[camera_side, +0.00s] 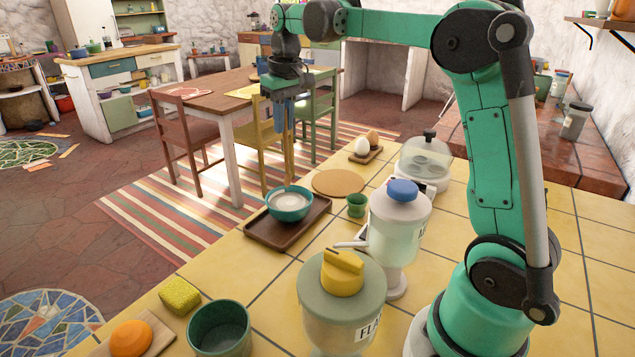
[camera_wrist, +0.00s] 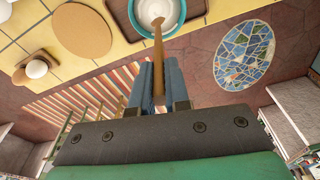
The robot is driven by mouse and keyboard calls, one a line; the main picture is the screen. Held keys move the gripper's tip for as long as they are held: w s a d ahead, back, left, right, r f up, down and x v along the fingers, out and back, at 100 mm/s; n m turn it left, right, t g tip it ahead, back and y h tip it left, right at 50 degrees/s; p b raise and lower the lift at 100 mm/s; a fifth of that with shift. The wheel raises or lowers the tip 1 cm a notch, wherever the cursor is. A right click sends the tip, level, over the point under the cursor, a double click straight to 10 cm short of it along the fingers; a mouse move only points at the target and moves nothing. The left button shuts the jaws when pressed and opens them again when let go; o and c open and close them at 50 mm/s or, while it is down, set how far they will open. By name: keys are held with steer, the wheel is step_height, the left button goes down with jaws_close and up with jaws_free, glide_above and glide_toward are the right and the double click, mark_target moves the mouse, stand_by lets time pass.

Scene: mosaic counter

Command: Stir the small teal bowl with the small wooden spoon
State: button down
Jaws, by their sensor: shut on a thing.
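The small teal bowl (camera_side: 290,206) holds a white substance and stands on a dark wooden tray (camera_side: 262,232) on the yellow tiled counter. My gripper (camera_side: 288,112) is above the bowl, shut on the small wooden spoon (camera_side: 285,155), which hangs down towards it. In the wrist view the spoon (camera_wrist: 158,65) runs from between the blue fingers (camera_wrist: 159,85) to the bowl (camera_wrist: 181,8), its tip overlapping the white contents. I cannot tell how deep the tip is.
A round wooden board (camera_side: 338,182), a small green cup (camera_side: 356,206) and glass jars (camera_side: 398,225) stand right of the bowl. A yellow sponge (camera_side: 179,296), larger teal bowl (camera_side: 219,330) and orange item (camera_side: 131,338) are in front.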

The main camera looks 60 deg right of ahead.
mark_target(286, 161)
steer(key=shift+f, duration=3.1)
steer(key=shift+d, duration=0.1)
